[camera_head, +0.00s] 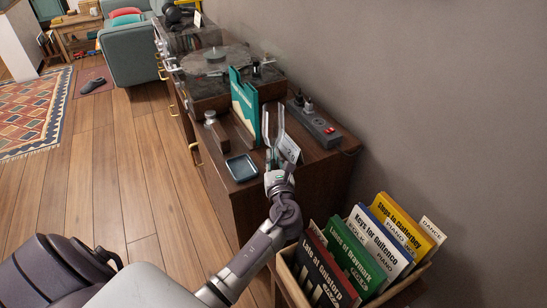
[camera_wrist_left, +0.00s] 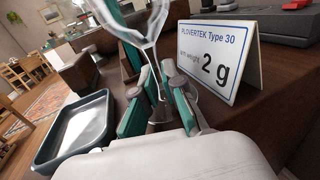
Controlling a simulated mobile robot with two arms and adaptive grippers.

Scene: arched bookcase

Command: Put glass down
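A clear stemmed glass (camera_wrist_left: 154,82) stands nearly upright on the dark cabinet top in the left wrist view. Its bowl runs out of the top of that view; its foot is partly hidden by the fingers. In the head view, its pale bowl (camera_head: 281,122) shows just beyond my left gripper (camera_head: 273,160). The gripper's teal-padded fingers show in the left wrist view (camera_wrist_left: 157,112), spread on both sides of the stem with a gap between them. The gripper looks open around the stem, low near the cabinet top. My right gripper is not in view.
A dark-rimmed tray (camera_wrist_left: 52,150) lies left of the glass. A folded "2 g" card (camera_wrist_left: 218,55) stands close on the right. A teal book (camera_head: 244,104), a power strip (camera_head: 313,124) and a turntable (camera_head: 214,62) sit beyond. A book box (camera_head: 288,278) is at the front right.

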